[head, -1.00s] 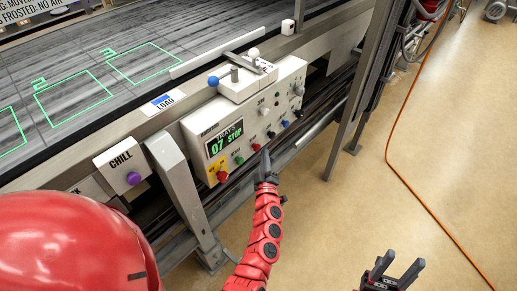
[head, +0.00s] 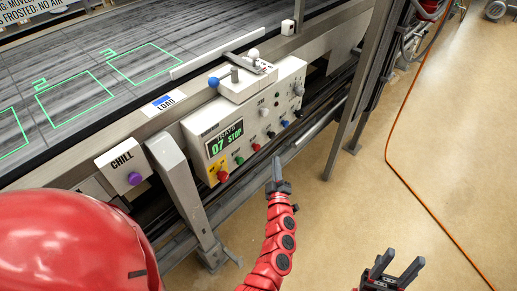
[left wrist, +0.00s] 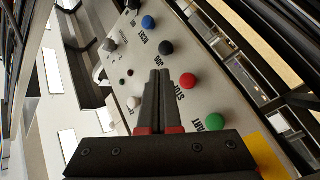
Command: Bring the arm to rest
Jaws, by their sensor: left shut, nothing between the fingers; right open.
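My left gripper (head: 278,162) is shut and empty. In the head view it hangs in front of and below the control box (head: 215,128), apart from it. In the left wrist view its closed fingers (left wrist: 160,78) point toward the button panel, with the red stop button (left wrist: 187,81) just right of the tips and the green start button (left wrist: 215,122) lower right. The panel's display (head: 225,138) reads "07 STOP". My right gripper (head: 392,272) is open and empty at the bottom right, over the floor.
The conveyor belt (head: 150,30) with green numbered outlines runs along the upper left. A CHILL box (head: 122,163) with a purple knob sits left of the panel. A grey post (head: 350,100) stands to the right. An orange cable (head: 398,165) lies across open floor.

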